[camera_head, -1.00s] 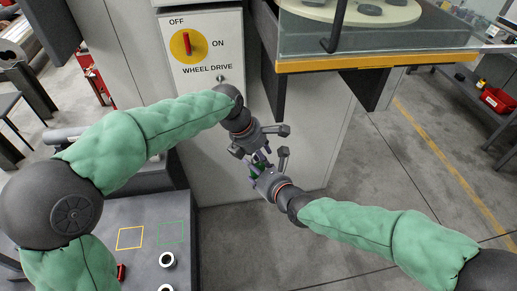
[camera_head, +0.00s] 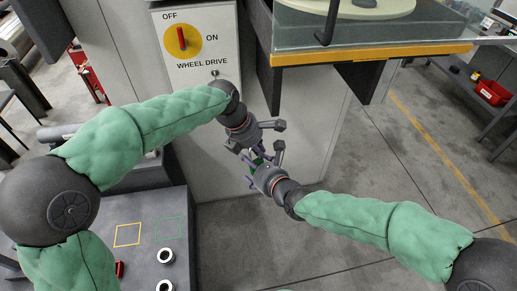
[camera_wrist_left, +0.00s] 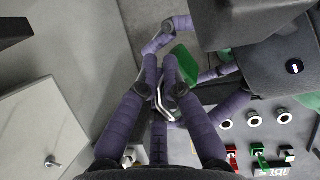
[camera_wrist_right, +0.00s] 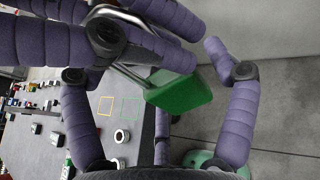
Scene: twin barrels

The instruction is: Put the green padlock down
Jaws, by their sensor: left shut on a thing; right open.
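The green padlock (camera_head: 257,160) is in the air, between my two grippers, in the head view. My left gripper (camera_head: 249,153) is shut on its metal shackle, which shows in the left wrist view beside the green body (camera_wrist_left: 184,64). My right gripper (camera_head: 265,167) is open. In the right wrist view, its spread fingers stand on either side of the padlock's green body (camera_wrist_right: 181,93); I cannot tell whether they touch it. The fingers hide part of the shackle. On the grey bench top lie a green square outline (camera_head: 168,228) and a yellow one (camera_head: 127,235).
White-topped rings (camera_head: 165,256) stand near the outlines, with a small red item (camera_head: 119,269) nearby. A wheel drive panel (camera_head: 196,45) and a glass-sided case with a yellow edge (camera_head: 370,54) rise behind the grippers. Open floor lies to the right.

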